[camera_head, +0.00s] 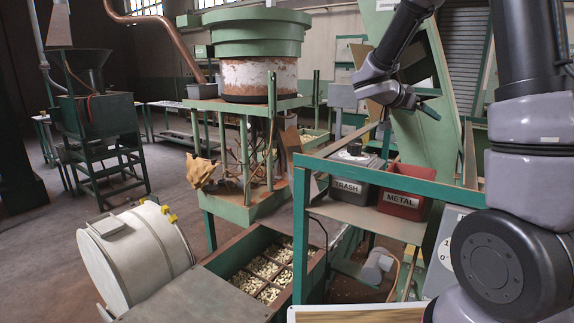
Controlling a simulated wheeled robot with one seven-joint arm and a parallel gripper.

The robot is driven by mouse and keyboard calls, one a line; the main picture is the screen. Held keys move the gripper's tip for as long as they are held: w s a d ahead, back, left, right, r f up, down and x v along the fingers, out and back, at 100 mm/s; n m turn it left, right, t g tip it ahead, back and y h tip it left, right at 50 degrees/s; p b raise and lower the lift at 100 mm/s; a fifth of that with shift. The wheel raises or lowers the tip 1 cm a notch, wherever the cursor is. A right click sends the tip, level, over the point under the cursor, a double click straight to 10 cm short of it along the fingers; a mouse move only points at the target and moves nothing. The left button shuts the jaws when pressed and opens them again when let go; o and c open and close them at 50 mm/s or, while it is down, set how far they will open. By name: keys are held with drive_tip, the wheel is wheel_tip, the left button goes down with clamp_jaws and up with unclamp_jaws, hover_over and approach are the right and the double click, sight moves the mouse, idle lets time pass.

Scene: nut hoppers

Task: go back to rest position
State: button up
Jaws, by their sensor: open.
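My gripper (424,106) is at the upper right of the head view, at the end of my arm. It is held in the air above and behind the red bin marked METAL (404,190). Its dark fingers are small in the picture and look apart, with nothing visible between them. My arm reaches up out of the top of the frame and comes back down to the gripper.
A grey bin marked TRASH (347,187) stands beside the red bin on a green-framed shelf (372,219). A divided tray of nuts (262,273) lies below, left of the shelf. A green hopper machine (257,45) rises behind.

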drive_tip(key=shift+r, duration=0.4)
drive_tip(key=s+a+n+g+y, duration=0.25)
drive_tip(key=s+y, duration=0.35)
drive_tip(key=s, duration=1.2)
drive_tip(key=s+a+r+n+t+y, duration=0.3)
drive_tip(key=s+a+n+y, duration=0.3)
drive_tip(key=a, duration=0.5)
drive_tip(key=s+r+y, duration=0.1)
drive_tip(key=s, duration=0.1)
drive_tip(key=shift+s+a+r+y, duration=0.25)
drive_tip(key=shift+s+r+y, duration=0.1)
drive_tip(key=shift+s+y, duration=0.05)
drive_tip(key=shift+t, duration=0.25)
